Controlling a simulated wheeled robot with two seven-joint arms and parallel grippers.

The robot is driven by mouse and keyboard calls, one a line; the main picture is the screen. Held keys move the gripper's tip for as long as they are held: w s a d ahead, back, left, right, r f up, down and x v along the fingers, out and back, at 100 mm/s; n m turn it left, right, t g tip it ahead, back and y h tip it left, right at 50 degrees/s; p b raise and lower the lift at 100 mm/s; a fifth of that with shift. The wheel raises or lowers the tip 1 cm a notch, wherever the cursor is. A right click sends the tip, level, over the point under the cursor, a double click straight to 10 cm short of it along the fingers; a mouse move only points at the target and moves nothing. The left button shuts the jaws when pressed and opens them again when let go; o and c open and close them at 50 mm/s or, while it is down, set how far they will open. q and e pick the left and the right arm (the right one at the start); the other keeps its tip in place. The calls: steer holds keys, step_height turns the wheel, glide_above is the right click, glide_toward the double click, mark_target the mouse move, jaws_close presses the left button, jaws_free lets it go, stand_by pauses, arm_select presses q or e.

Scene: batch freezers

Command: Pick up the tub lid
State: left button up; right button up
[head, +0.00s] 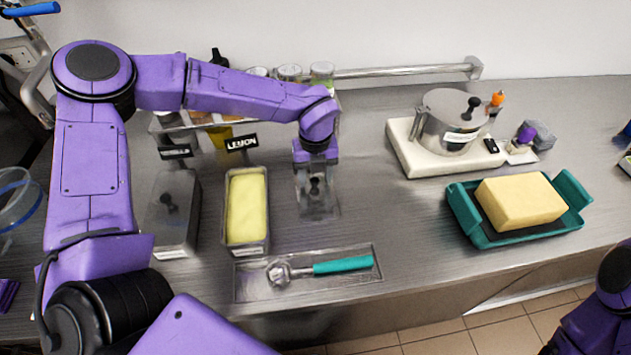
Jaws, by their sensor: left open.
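A tub lid (318,207) with a black knob lies on the steel counter, right of the open lemon tub (233,252). My left gripper (315,186) points down over this lid. Its jaws are open, with the black knob showing between the fingers; I cannot tell whether they touch it. The gripper hides part of the lid. The lemon tub holds pale yellow gelato and stands behind the scoop tray. A second tub (176,240) on its left is closed by a lid with a black knob. My right gripper is out of view; only part of that arm shows at lower right.
A scoop (342,266) with a teal handle lies in a shallow tray (245,290) at the front edge. A metal pot (440,122) on a white base stands at the back right. A teal tray (463,212) carries a yellow block (520,203). The counter between lid and teal tray is clear.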

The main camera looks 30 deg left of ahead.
arm_select(q)
steer(key=shift+w+f, duration=0.4)
steer(key=shift+s+r, duration=0.25)
steer(key=shift+s, duration=0.15)
steer(key=shift+c, duration=1)
steer(key=shift+s+r, duration=0.15)
steer(key=shift+s, duration=0.1)
steer(key=c, duration=0.5)
jaws_close()
steer(key=shift+w, duration=0.2)
